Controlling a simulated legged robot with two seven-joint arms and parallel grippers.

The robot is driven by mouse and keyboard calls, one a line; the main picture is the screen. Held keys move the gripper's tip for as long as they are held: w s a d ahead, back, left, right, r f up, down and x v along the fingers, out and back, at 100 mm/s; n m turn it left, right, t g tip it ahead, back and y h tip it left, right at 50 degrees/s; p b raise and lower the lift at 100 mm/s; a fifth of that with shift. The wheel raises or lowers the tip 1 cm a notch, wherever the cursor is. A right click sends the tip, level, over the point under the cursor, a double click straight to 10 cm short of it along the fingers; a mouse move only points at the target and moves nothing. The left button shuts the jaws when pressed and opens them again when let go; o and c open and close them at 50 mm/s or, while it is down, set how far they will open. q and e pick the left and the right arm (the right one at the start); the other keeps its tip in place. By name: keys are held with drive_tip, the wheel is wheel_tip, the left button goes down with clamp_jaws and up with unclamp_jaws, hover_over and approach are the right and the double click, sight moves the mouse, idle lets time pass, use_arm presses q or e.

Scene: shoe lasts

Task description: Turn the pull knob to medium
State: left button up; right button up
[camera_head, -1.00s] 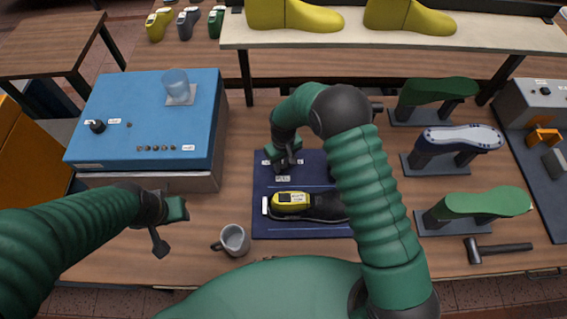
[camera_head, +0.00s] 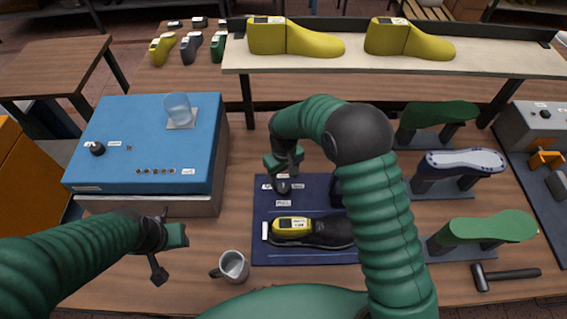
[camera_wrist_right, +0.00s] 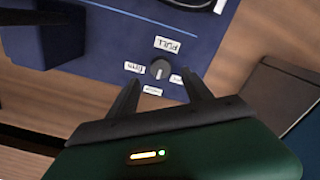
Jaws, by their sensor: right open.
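The pull knob (camera_head: 283,187) is a small dark round knob with white labels around it, on the dark blue board (camera_head: 310,258). In the right wrist view the knob (camera_wrist_right: 160,69) has a light pointer mark and sits beyond the fingertips, next to a PULL label (camera_wrist_right: 167,44). My right gripper (camera_head: 287,168) is open and empty, above and apart from the knob; in the wrist view its fingers (camera_wrist_right: 162,88) are spread, with the knob between their lines. My left gripper (camera_head: 162,243) is open and empty at the front left, left of the grey mug.
A grey mug (camera_head: 234,266) stands in front. A blue box (camera_head: 145,150) with its own knob is at the left. Green and blue lasts on stands (camera_head: 458,165) and a hammer (camera_head: 508,277) are at the right.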

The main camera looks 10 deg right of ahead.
sight(284, 188)
wheel_tip(284, 188, up, 10)
drive_tip(key=b, duration=0.1)
drive_tip(key=shift+r, duration=0.25)
